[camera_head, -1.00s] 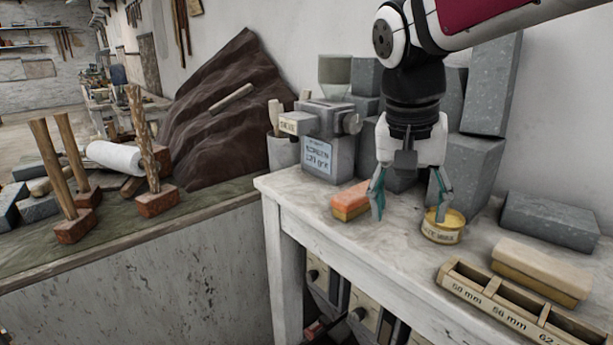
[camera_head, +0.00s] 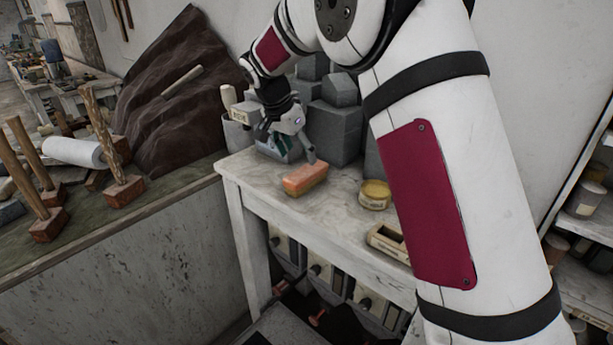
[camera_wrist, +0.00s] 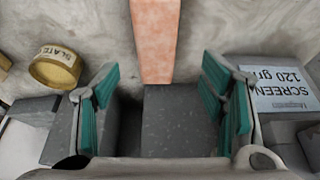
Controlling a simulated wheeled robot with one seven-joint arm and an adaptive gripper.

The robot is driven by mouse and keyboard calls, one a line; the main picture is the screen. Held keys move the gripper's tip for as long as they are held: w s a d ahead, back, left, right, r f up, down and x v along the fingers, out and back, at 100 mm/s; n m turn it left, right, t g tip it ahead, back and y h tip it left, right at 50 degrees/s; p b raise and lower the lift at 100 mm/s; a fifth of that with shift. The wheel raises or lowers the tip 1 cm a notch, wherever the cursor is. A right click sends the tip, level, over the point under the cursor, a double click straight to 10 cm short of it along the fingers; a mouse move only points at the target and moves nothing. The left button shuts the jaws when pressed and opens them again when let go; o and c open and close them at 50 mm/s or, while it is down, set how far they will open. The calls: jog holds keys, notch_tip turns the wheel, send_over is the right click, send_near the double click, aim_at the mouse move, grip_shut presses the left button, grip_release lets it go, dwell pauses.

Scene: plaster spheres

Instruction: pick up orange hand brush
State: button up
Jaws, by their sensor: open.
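The orange hand brush (camera_head: 305,180) lies on the pale table top, near its left front edge. In the wrist view the brush (camera_wrist: 156,40) runs in from the top edge, its near end in line with the space between the fingers; its far end is cut off. My gripper (camera_head: 294,150) is just behind and above the brush in the head view, beside the grey blocks. In the wrist view its teal-padded fingers (camera_wrist: 160,85) are spread wide with nothing held between them.
A yellow tin (camera_head: 375,194) stands right of the brush, with a wooden size holder (camera_head: 388,243) in front. Grey blocks (camera_head: 335,130) stand behind. A screen box (camera_wrist: 275,85) is close to the right finger in the wrist view. The table between brush and tin is clear.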

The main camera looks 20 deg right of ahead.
aim_at(306, 171)
jog(key=x, duration=0.3)
jog(key=shift+f, duration=0.1)
jog(key=x, duration=0.1)
jog(key=p+x, duration=0.1)
jog(key=x, duration=0.2)
jog(key=shift+s+d+f, duration=0.1)
jog(key=shift+s+f, duration=0.2)
jog(key=shift+f, duration=0.05)
jog(key=shift+w+d+f+p, duration=0.1)
jog(key=shift+w+f+p, duration=0.05)
jog(key=shift+f+p, duration=0.2)
jog(key=c, duration=1.3)
